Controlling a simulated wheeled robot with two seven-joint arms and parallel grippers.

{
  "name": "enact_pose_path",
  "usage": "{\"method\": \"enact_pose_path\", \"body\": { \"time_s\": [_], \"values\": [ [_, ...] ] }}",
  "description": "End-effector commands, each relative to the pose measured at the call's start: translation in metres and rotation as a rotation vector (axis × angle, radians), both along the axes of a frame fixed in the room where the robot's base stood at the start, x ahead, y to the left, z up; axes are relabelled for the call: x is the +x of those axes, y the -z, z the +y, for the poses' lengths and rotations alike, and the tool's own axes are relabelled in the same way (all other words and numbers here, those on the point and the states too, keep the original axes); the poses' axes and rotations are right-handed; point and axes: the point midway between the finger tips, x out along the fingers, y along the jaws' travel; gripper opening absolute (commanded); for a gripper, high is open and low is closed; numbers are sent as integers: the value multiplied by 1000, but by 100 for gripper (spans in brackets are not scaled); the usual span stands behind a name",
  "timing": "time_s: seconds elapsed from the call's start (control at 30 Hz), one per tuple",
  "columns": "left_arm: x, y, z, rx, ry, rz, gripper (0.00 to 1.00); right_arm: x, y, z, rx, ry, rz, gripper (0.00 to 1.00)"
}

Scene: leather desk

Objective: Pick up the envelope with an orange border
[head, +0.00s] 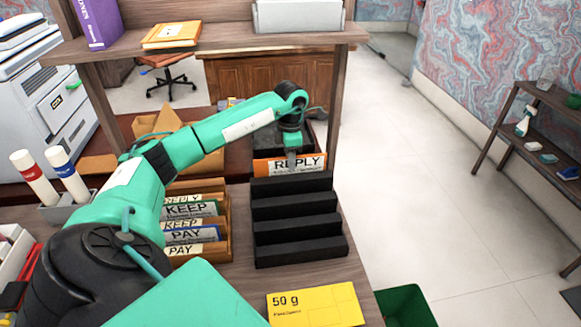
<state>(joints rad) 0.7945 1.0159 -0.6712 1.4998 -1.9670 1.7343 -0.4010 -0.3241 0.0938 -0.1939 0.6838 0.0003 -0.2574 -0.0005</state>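The envelope with an orange border (262,167) stands upright behind the black stepped rack (298,232), with "REPLY" printed on its face. My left gripper (292,158) points down at the envelope's top edge, and a fingertip overlaps the upper middle of its face. The fingers are too small to show whether they are closed on it. I cannot tell whether the envelope rests in the dark tray (262,137) behind it or hangs from the gripper. The steps of the black rack look empty. My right gripper is not in view.
A wooden rack (222,249) holds several cards marked REPLY, KEEP and PAY, left of the black rack. A yellow "50 g" card (316,306) lies at the desk's front right. A shelf board (215,46) with a purple binder (97,22) spans above. Open floor lies right.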

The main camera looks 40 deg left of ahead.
Motion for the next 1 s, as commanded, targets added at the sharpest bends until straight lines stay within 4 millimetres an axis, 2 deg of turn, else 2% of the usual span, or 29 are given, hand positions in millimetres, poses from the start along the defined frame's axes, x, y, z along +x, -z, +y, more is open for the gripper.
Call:
{"method": "enact_pose_path", "body": {
  "time_s": [0.07, 0.2, 0.4, 0.43, 0.57, 0.6, 1.0],
  "values": [
    [0, 10, 0, 0, -1, 2, 31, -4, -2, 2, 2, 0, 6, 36],
    [0, 20, 0, 0, 0, -1, 31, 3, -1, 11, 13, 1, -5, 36],
    [0, 21, 0, 0, 0, -1, 31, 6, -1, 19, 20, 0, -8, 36],
    [0, 21, 0, 0, 0, -1, 29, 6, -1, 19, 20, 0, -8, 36],
    [0, 21, 0, 0, 0, -1, 3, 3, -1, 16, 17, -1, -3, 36],
    [0, 21, 0, 1, 0, -2, 0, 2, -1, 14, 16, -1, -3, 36],
    [1, 15, 1, 1, -1, -3, 0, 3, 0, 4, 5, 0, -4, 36]
  ]
}}
